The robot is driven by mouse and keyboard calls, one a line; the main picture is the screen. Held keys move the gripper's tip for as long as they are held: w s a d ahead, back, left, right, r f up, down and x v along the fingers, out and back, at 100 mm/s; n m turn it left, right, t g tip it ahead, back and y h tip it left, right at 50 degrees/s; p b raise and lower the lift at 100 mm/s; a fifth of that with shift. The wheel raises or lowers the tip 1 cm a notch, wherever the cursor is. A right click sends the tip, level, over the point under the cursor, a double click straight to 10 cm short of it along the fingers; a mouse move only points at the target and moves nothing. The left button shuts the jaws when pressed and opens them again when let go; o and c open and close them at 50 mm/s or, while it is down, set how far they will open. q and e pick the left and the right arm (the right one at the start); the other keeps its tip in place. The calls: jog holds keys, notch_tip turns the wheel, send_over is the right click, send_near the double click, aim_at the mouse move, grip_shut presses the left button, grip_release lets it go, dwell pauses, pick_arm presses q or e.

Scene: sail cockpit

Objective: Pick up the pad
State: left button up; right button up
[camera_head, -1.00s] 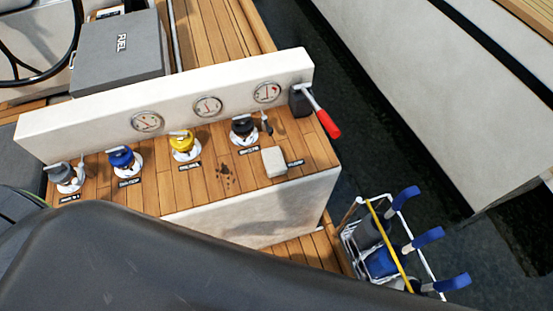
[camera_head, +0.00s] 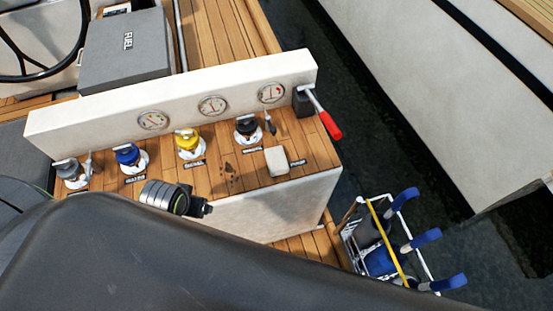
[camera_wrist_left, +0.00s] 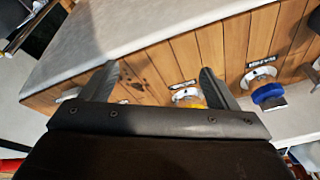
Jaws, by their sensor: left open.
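The pad appears to be the small pale block (camera_head: 277,161) lying on the wooden counter (camera_head: 215,183), near its right end and beside some dark brown stains. Part of my left arm (camera_head: 172,198) shows above the counter's front edge, left of and nearer than the pad; its fingers are not clear there. In the left wrist view my left gripper (camera_wrist_left: 157,74) is open, its two dark fingers apart with nothing held. The pad cannot be made out in that view. My right gripper is not in view.
Several capped fittings stand along the counter, including a blue one (camera_head: 127,155), a yellow one (camera_head: 189,143) and a black one (camera_head: 248,129). A gauge panel (camera_head: 180,103) rises behind them. A red-handled lever (camera_head: 328,124) is at the right end. A wire rack (camera_head: 380,250) hangs lower right.

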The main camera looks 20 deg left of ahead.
pick_arm(q)
jog(key=w+d+r+n+g+h, duration=0.1)
jog(key=w+d+r+n, duration=0.1)
jog(key=w+d, duration=0.45)
jog(key=w+d+r+n+g, duration=0.1)
jog(key=w+d+r, duration=0.15)
jog(key=w, duration=0.75)
jog(key=w+d+r+n+g+h, duration=0.1)
jog(key=w+d+r+n, duration=0.1)
jog(key=w+d, duration=0.55)
jog(key=b, duration=0.2)
send_over(276, 159)
notch_tip(276, 159, down, 12)
jog(key=shift+r, duration=0.2)
jog(key=shift+f+p, duration=0.3)
jog(key=shift+f, duration=0.7)
jog(key=shift+w+f, duration=0.1)
jog(key=shift+f, duration=1.85)
jog(key=shift+c, duration=0.4)
jog(key=c, duration=1)
